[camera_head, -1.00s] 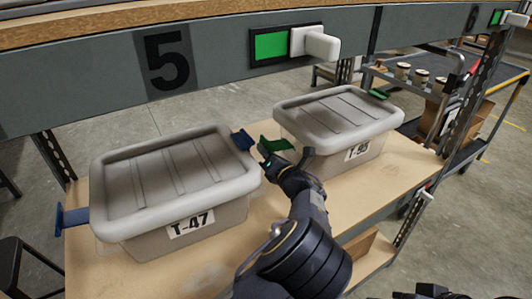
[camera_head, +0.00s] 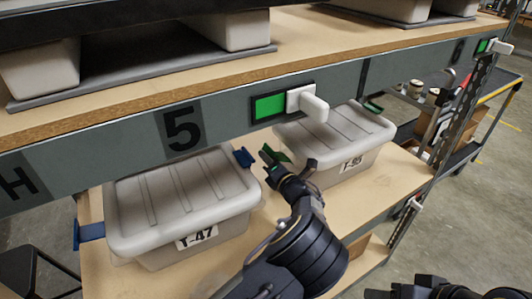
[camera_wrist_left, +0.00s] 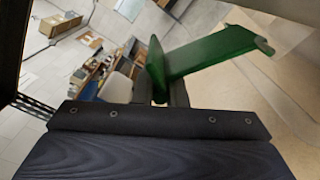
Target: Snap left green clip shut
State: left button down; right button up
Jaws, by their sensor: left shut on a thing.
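The left green clip (camera_head: 277,154) stands out from the left end of the lidded grey tub T-95 (camera_head: 330,138). In the left wrist view, the clip (camera_wrist_left: 212,52) is a green plate with a raised flange, angled away from the camera. My left gripper (camera_head: 283,168) is shut on this clip; its dark fingertips meet the flange end in the wrist view (camera_wrist_left: 160,92). The fingers partly hide the clip's join to the tub. The right green clip (camera_head: 373,107) sticks out at the tub's far right end, partly behind the shelf beam.
Tub T-47 (camera_head: 180,205), with blue clips (camera_head: 90,232) standing out at its ends, sits left on the wooden shelf (camera_head: 375,205). Bare shelf lies right of my arm.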

pick_arm(q)
jog(key=shift+w+d+r+p, duration=0.15)
jog(key=shift+d+r+p, duration=0.05)
jog(key=shift+r+p, duration=0.25)
jog(key=shift+w+d+r+p, duration=0.1)
jog(key=shift+d+r+p, duration=0.05)
jog(key=shift+r+p, duration=0.25)
jog(key=shift+d, duration=0.1)
dwell(0.6)
jog(key=c, duration=1.5)
grip_release()
jog(key=v, duration=0.7)
jog(key=shift+s+d, duration=0.2)
jog(key=shift+s, duration=0.15)
